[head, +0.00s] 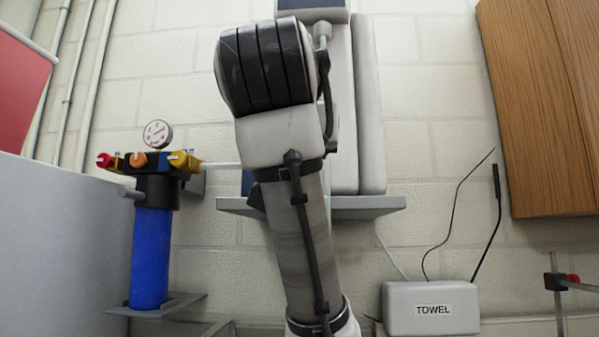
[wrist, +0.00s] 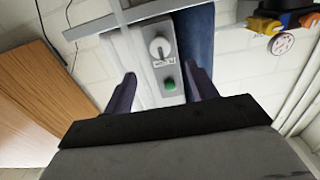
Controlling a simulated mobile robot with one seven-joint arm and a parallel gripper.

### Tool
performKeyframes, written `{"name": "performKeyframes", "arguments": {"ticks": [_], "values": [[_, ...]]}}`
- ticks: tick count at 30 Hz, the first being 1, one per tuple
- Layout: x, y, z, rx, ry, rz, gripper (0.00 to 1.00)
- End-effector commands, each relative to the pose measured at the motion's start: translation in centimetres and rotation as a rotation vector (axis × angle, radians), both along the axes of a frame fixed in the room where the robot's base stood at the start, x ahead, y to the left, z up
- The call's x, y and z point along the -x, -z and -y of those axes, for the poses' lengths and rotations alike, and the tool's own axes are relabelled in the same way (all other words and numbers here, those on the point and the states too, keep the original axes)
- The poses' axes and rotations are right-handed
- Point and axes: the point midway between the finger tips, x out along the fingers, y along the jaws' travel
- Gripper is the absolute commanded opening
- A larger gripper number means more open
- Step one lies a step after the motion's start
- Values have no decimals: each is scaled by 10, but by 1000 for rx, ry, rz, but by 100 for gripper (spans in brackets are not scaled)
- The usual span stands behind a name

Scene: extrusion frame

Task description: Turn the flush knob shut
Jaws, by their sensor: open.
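A filter unit with a blue canister (head: 151,257) stands at the left in the head view. Its dark top carries a red knob (head: 104,160), an orange knob (head: 138,159) and a yellow knob (head: 180,160). I cannot read which one is labelled flush. In the wrist view the unit is upside down at the top right, with the yellow knob (wrist: 262,25) and the orange knob (wrist: 308,19) showing. My gripper (wrist: 160,73) is open, its two fingers apart with nothing between them, well away from these knobs. In the head view my arm hides it.
A grey panel with a white dial (wrist: 160,47) and a green button (wrist: 169,84) lies beyond my fingers. A pressure gauge (head: 157,134) tops the filter unit. A grey cabinet (head: 62,245) flanks it. A TOWEL box (head: 431,308) and wooden boards (head: 548,105) are at the right.

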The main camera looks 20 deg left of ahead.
Motion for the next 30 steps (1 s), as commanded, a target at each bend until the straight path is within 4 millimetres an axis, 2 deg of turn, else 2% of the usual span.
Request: {"name": "performKeyframes", "arguments": {"ticks": [1, 9, 30], "values": [[14, 3, 4, -1, -1, 5, 57], [32, 3, 9, 0, 1, 1, 57], [36, 0, 11, 0, 1, 0, 57]]}}
